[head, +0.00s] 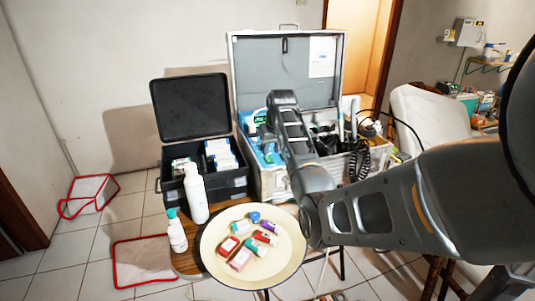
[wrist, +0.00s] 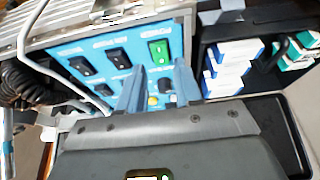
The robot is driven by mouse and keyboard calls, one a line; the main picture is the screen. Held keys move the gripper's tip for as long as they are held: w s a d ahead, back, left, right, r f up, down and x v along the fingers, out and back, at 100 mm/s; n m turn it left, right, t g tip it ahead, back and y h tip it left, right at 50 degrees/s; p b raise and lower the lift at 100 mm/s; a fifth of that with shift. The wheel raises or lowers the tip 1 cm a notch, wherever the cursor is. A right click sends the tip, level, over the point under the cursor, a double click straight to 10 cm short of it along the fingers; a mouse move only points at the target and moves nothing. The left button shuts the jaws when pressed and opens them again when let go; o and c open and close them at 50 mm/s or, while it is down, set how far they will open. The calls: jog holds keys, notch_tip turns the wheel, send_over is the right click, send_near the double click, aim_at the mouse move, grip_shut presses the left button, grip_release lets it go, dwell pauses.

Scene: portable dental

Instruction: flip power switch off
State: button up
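The blue control panel (wrist: 65,52) is set inside the open silver case (head: 260,185); part of it also shows in the head view (head: 270,158). In the wrist view it appears upside down. The green power switch (wrist: 159,51) is on the panel, beside two black rocker switches (wrist: 118,58) (wrist: 82,66). My gripper (wrist: 159,72) has its two fingers apart with nothing between them, and its tips appear just below the green switch in the wrist view. I cannot tell whether they touch the panel. In the head view my arm hides the fingertips.
A black open box (head: 205,180) with small packs stands left of the case. A white bottle (head: 196,195), a smaller bottle (head: 176,232) and a round tray (head: 225,265) of coloured packets are in front. A coiled black cable (wrist: 25,85) lies beside the panel.

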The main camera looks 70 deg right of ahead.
aim_at(269, 159)
jog(key=shift+x, duration=1.95)
jog(key=shift+c, duration=0.2)
